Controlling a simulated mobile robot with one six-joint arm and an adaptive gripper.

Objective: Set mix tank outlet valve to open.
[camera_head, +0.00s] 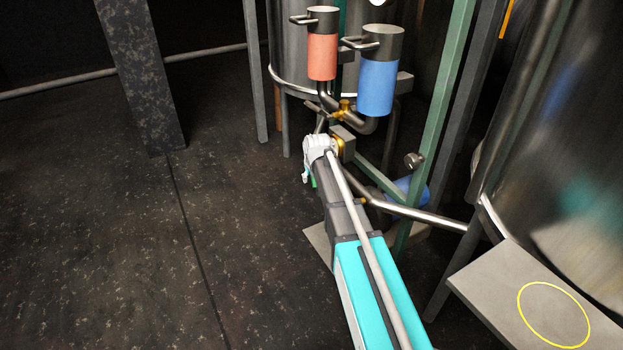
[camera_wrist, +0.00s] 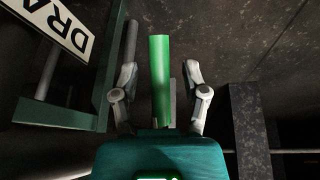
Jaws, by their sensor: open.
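A green bar-shaped handle (camera_wrist: 160,80) stands between the two fingers of my gripper (camera_wrist: 161,78) in the wrist view. The fingers are spread, with a visible gap on each side of the handle. In the head view my gripper (camera_head: 308,172) is at the pipework, and a small bit of green shows beside it. A grey box-shaped valve body with brass (camera_head: 348,148) is just behind my wrist, partly hidden. A brass valve fitting (camera_head: 344,109) sits on the pipe above it. No label names the mix tank outlet valve, so I cannot tell which valve it is.
A sign reading "DRA" (camera_wrist: 61,27), cut off, hangs on a green frame at the wrist view's left. Red (camera_head: 322,57) and blue (camera_head: 378,88) cylinders stand above the pipes. A steel tank (camera_head: 570,150) and green post (camera_head: 440,120) are right.

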